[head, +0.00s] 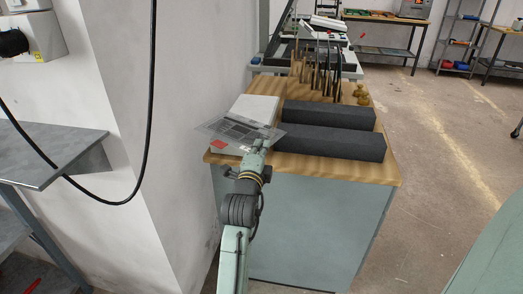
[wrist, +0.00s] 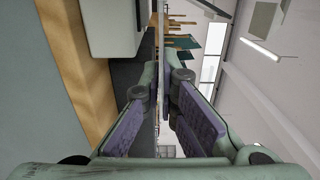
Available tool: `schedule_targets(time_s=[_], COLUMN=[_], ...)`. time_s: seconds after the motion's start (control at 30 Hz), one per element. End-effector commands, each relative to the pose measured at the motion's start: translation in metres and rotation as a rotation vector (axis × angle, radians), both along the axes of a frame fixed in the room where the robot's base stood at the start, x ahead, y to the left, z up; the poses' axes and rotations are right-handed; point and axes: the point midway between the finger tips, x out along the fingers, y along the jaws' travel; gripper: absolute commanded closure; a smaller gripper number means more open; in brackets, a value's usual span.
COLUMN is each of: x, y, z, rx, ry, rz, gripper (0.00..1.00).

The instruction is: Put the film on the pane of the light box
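The film (head: 238,130) is a thin, see-through sheet with dark printed patches. My gripper (head: 258,146) is shut on its near right edge in the head view. In the wrist view the film (wrist: 159,35) shows edge-on, as a thin line between the fingertips of my gripper (wrist: 161,85). The light box (head: 256,107) is a pale flat box at the left of the wooden bench top. The film overlaps it in the head view and sticks out past its left side. The wrist view shows a pale box (wrist: 113,28) left of the film, apart from it. The pane is mostly hidden.
Two long dark grey blocks (head: 328,114) (head: 330,143) lie right of the light box on the wooden bench top (head: 388,172). Several thin upright tools (head: 318,72) stand behind them. A white wall (head: 200,60) rises close on the left. The floor at right (head: 440,150) is open.

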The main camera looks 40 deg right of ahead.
Motion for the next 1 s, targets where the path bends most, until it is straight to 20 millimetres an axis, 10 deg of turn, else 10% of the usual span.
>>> schedule_targets(time_s=[0.47,1.0], x=[0.000,0.000], y=[0.000,0.000], z=[-0.011,-0.009], rx=[0.000,0.001], ry=[0.000,0.001], rz=[0.001,0.000], gripper=[1.00,0.75])
